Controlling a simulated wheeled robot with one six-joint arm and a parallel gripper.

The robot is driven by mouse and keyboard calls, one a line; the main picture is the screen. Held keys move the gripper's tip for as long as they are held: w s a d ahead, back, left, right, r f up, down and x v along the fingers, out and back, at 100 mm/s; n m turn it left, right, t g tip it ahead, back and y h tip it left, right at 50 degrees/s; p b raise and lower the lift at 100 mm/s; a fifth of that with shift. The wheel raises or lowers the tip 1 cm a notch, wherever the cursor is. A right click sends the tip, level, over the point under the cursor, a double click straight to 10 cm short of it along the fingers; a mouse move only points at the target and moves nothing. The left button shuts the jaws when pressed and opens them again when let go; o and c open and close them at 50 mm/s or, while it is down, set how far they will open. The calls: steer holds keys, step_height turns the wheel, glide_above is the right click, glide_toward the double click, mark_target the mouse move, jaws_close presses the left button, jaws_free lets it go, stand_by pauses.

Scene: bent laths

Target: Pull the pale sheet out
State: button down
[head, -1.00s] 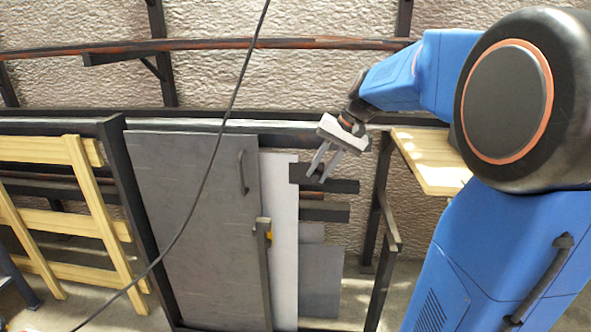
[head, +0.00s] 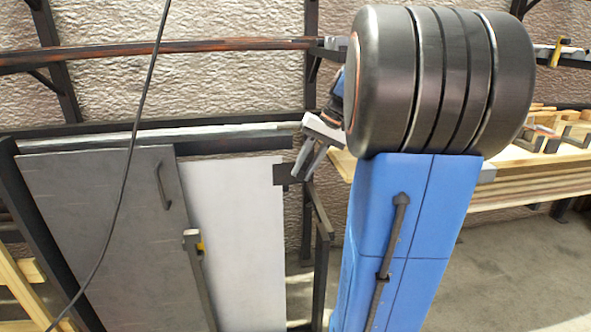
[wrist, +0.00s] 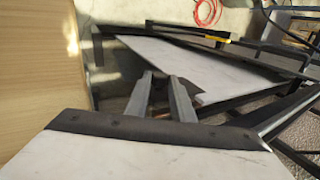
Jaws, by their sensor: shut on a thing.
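The pale sheet (head: 235,230) stands upright in a dark rack, its left part hidden behind a dark grey panel (head: 110,235). A dark tab (head: 280,174) sits on its upper right edge. My gripper (head: 297,177) is at this tab, right of the sheet, with its fingers shut on it. In the wrist view my gripper's two fingers (wrist: 161,76) reach toward the tab (wrist: 193,86), and the pale sheet (wrist: 215,62) stretches away beyond it. The fingertips' exact contact is hard to see.
A black cable (head: 128,150) hangs across the left. A dark rail frame (head: 322,235) stands right of the sheet. A wooden bench (head: 540,185) is at right, with open floor below.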

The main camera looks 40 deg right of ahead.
steer(key=shift+d, duration=0.1)
steer(key=c, duration=1.5)
jaws_free()
steer(key=shift+c, duration=0.2)
steer(key=shift+r, duration=0.1)
steer(key=v, duration=1.7)
steer(key=shift+s, duration=0.15)
